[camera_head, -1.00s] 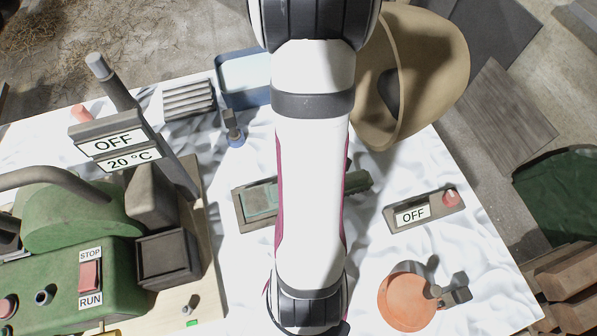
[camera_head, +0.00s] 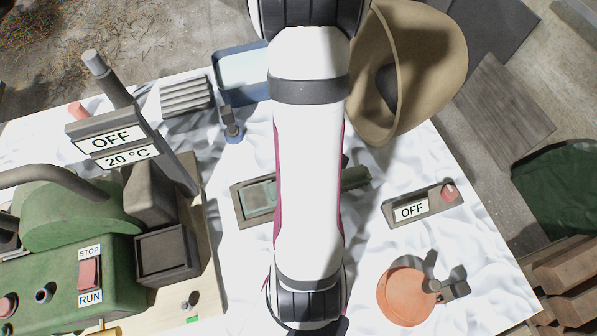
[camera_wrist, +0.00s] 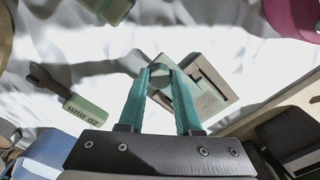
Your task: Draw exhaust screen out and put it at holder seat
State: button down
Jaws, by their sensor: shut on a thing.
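My gripper (camera_wrist: 160,78) shows in the wrist view with two teal fingers converging at their tips. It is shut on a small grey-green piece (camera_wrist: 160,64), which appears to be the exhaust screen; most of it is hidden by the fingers. The tips are over the edge of a grey block with a stepped recess (camera_wrist: 209,84); I cannot tell whether they touch it. In the head view this block (camera_head: 239,203) lies left of my arm and has a greenish inset. I cannot tell for sure which part is the holder seat. My arm hides the gripper in the head view.
A green cylindrical part (camera_head: 355,179) is partly behind my arm. A grey OFF box (camera_head: 425,205) and an orange round plate (camera_head: 402,299) are on the right. A green machine (camera_head: 105,265) fills the left. A blue tray (camera_head: 243,62) and tan curved object (camera_head: 435,60) stand at the back.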

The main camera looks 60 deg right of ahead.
jog(key=shift+f, duration=0.65)
jog(key=c, duration=0.5)
grip_release()
